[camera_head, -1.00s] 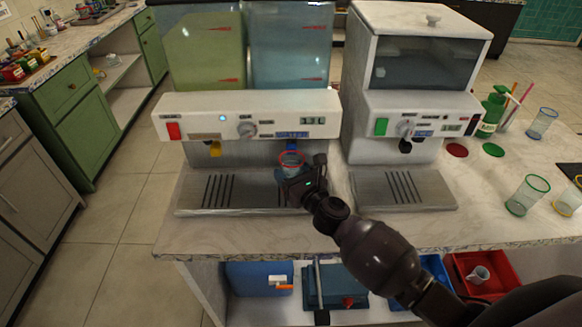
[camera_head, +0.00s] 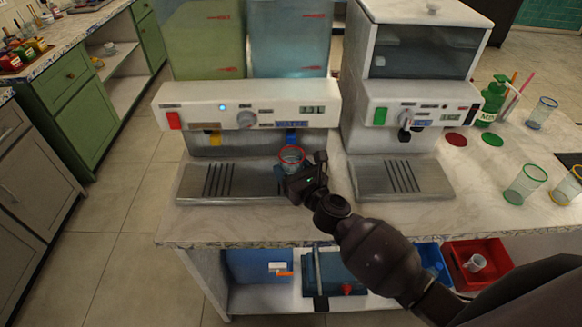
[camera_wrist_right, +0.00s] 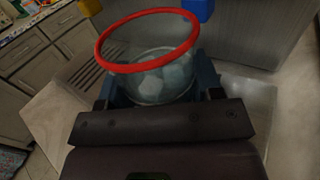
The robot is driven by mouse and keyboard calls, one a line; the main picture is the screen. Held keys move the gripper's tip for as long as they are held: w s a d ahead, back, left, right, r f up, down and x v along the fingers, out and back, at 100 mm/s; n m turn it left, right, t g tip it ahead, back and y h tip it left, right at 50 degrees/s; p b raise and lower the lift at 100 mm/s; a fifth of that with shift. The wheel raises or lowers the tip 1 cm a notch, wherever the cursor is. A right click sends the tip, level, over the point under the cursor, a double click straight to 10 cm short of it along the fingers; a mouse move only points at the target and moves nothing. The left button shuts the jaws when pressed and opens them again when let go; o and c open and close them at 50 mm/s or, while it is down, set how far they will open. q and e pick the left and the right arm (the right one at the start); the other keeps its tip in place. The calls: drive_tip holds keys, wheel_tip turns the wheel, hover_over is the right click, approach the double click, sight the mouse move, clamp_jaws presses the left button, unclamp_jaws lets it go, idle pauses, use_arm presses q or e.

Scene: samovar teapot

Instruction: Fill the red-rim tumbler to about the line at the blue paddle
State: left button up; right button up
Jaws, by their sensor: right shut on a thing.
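The clear red-rim tumbler (camera_head: 291,159) is held by my right gripper (camera_head: 293,172) just in front of the left dispenser. In the right wrist view the tumbler (camera_wrist_right: 155,60) is tilted in the picture, with pale ice-like lumps and perhaps some liquid low inside. My right gripper's fingers (camera_wrist_right: 158,90) are shut around it. The blue paddle (camera_head: 291,136) is on the dispenser's front, just behind and above the tumbler; it shows at the top of the right wrist view (camera_wrist_right: 198,8). A yellow paddle (camera_head: 213,138) is to its left. My left gripper is not in view.
The left dispenser (camera_head: 250,98) has a green tank and a blue tank with red marks, and a slotted drip tray (camera_head: 240,192). A second machine (camera_head: 425,100) stands to the right. Tumblers with green (camera_head: 525,184) and yellow rims (camera_head: 568,186) stand at the right of the counter.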

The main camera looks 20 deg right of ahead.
idle(0.3)
drive_tip(key=shift+s+a, duration=0.1)
drive_tip(key=shift+s, duration=0.2)
drive_tip(key=s, duration=0.1)
drive_tip(key=s+a+p, duration=0.1)
drive_tip(key=s, duration=0.1)
drive_tip(key=shift+s, duration=0.15)
drive_tip(key=shift+s+a, duration=0.15)
drive_tip(key=shift+s, duration=0.45)
drive_tip(key=shift+s+a, duration=0.15)
drive_tip(key=shift+s, duration=0.4)
drive_tip(key=shift+s+a, duration=0.25)
drive_tip(key=shift+s, duration=0.55)
drive_tip(key=shift+s+a, duration=0.25)
drive_tip(key=shift+s, duration=0.65)
drive_tip(key=shift+r, duration=0.1)
